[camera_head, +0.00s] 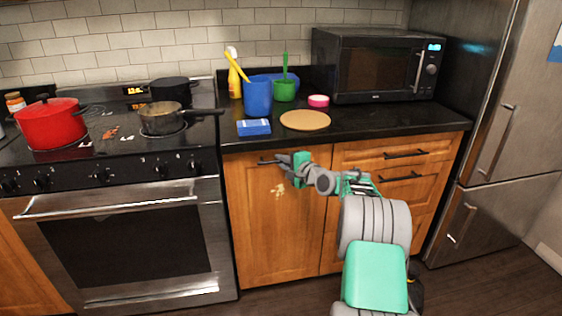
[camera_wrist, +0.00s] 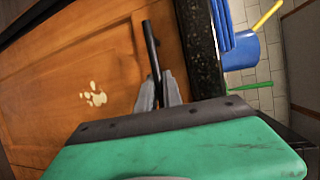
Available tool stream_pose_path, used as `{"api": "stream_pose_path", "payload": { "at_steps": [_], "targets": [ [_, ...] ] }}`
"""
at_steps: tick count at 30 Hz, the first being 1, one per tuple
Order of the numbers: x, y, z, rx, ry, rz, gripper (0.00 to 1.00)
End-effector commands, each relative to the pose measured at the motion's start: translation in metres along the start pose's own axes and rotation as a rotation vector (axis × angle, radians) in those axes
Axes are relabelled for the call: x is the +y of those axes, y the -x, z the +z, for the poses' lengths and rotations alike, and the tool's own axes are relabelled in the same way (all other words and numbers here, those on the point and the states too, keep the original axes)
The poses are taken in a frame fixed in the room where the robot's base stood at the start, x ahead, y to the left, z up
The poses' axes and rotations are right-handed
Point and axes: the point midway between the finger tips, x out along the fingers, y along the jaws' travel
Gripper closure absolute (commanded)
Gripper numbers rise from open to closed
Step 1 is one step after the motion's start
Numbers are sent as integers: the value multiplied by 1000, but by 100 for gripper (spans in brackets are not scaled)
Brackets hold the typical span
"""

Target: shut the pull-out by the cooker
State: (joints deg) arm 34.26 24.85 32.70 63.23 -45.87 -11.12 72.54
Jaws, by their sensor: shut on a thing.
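The pull-out (camera_head: 262,225) is a wooden front with a pale splotch, just right of the cooker (camera_head: 125,235). It looks flush or nearly flush with the fronts beside it; I cannot tell whether a small gap is left. Its dark bar handle (camera_head: 265,162) runs along the top edge. In the wrist view the front (camera_wrist: 60,75) fills the left side and the handle (camera_wrist: 151,45) runs in between my fingers. My gripper (camera_head: 283,160) is shut on this handle; its fingertips also show in the wrist view (camera_wrist: 160,90). The pull-out's inside is hidden.
Drawers (camera_head: 395,165) with dark handles are to the right, partly behind my arm. The black counter (camera_head: 375,120) overhangs above, with a blue cup (camera_head: 257,97), a round board (camera_head: 305,121) and a microwave (camera_head: 375,65). A steel fridge (camera_head: 500,130) stands at the right.

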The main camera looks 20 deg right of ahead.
Motion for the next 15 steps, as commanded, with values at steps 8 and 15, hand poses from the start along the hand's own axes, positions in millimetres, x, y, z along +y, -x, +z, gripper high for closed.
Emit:
{"api": "stream_pose_path", "payload": {
  "at_steps": [8, 15],
  "targets": [
    [-4, 0, -2, 4, 4, -7, 81],
    [-5, 1, -2, 4, 5, -7, 81]
  ]
}}
